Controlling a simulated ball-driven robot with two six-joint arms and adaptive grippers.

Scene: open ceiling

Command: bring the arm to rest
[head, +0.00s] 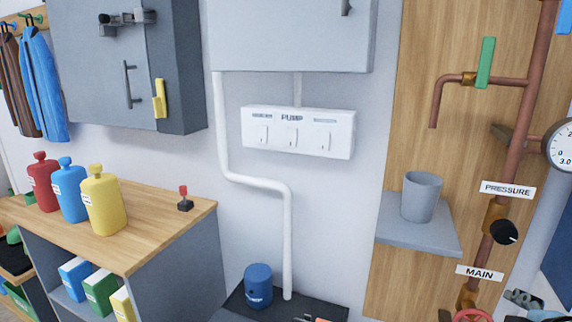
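Neither of my grippers nor my arms can be made out in the head view. The task names no object apart from the arm.
A wooden-topped cabinet (160,222) at left bears red (43,182), blue (71,190) and yellow (103,200) bottles. A blue canister (258,287) stands on a dark surface below the pump switch panel (297,132). A grey cup (421,197) sits on a shelf (418,237) beside copper pipes (515,150).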

